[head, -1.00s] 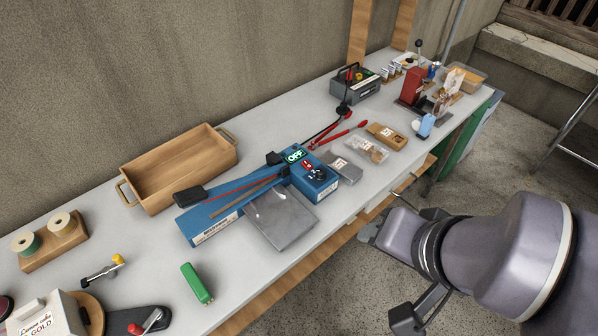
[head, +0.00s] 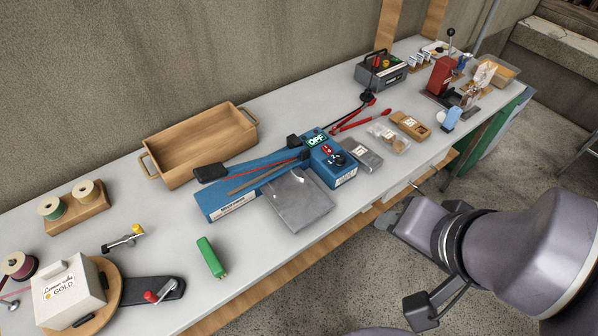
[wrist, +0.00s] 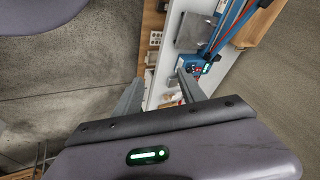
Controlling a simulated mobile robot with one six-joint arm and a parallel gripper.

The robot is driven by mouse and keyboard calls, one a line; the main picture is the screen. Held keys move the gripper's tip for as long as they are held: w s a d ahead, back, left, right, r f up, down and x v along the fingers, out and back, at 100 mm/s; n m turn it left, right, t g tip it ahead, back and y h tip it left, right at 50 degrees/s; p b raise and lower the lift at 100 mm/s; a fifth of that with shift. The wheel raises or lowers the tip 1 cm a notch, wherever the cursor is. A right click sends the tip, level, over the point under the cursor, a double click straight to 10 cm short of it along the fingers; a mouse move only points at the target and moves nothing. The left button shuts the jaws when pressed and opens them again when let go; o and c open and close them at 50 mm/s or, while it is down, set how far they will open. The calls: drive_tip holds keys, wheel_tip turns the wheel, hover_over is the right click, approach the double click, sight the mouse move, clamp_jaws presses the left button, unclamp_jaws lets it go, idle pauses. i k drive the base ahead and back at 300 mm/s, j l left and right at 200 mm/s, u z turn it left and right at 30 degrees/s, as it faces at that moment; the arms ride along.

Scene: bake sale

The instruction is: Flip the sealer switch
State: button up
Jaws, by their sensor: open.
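The blue sealer (head: 222,203) sits mid-table in the head view, with a black-ended long arm and a raised control box on its right end. The box carries a lit green OFF sign (head: 316,141), a small red switch (head: 327,149) and a black dial (head: 338,160). A grey bag (head: 298,200) lies against the sealer's front. My gripper (head: 400,212) is off the table's front edge, to the right of and apart from the sealer. In the wrist view my gripper (wrist: 158,95) has its fingers spread and empty, with the sealer (wrist: 228,30) beyond them.
A wooden tray (head: 201,146) stands behind the sealer. Red-handled tongs (head: 358,121) and several small packets lie to its right. A green object (head: 211,257), spools (head: 72,208) and a gold-labelled box (head: 66,295) are at the left. The table front beside the bag is clear.

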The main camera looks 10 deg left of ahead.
sight(326, 148)
drive_tip(key=i+z, duration=0.1)
drive_tip(key=i, duration=0.8)
